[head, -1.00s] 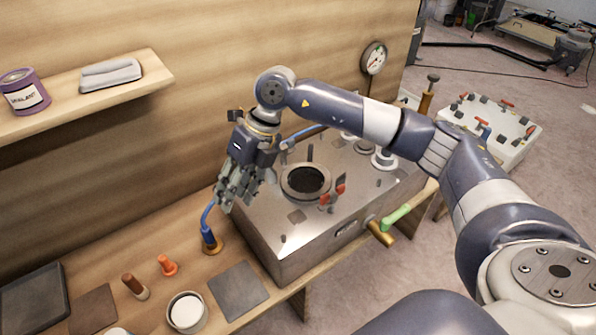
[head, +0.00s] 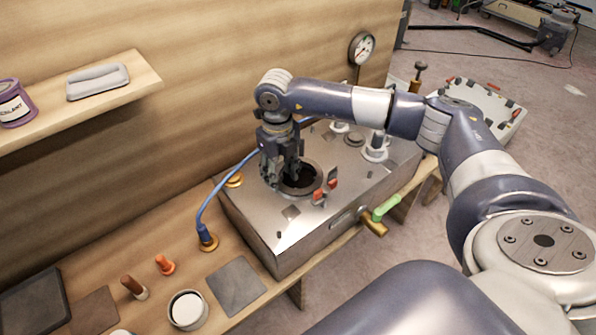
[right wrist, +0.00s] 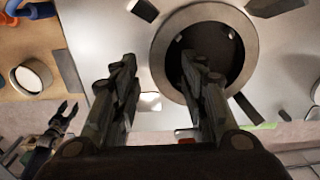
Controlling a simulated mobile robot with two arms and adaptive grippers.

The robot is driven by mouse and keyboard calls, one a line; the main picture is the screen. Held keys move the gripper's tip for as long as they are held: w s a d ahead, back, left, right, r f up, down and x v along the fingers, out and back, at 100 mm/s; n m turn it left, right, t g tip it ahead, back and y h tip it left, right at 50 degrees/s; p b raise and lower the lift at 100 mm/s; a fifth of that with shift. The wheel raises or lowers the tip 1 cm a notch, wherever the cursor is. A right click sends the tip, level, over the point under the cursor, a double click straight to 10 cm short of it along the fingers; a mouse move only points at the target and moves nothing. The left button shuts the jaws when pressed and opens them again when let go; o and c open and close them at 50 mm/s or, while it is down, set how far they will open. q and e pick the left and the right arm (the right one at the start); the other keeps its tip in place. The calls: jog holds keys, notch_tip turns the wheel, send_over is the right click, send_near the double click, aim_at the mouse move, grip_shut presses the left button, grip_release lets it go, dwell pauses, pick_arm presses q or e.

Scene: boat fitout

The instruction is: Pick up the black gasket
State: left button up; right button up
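A round opening (head: 300,178) with a dark inside and a thick grey rim is in the top of the metal box (head: 305,225). It also shows in the right wrist view (right wrist: 212,45). I cannot single out a separate black gasket for certain; the dark area at the opening is partly hidden by my fingers.
Red-handled clips (head: 326,190) stand right of the opening. A blue hose (head: 205,205) arches at the box's left. A green-handled valve (head: 385,208) sticks out in front, and a gauge (head: 362,48) stands behind. A white-filled pot (head: 187,309) and a grey plate (head: 237,287) lie on the bench.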

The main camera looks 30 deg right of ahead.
jog(key=shift+f, duration=1.2)
grip_shut()
pick_arm(q)
jog(key=shift+w+a+r, duration=0.1)
jog(key=shift+w+r, duration=0.15)
jog(key=shift+r, duration=0.2)
jog(key=shift+f+b, duration=1.25)
jog(key=shift+f, duration=0.1)
pick_arm(e)
notch_tip(320, 180, up, 10)
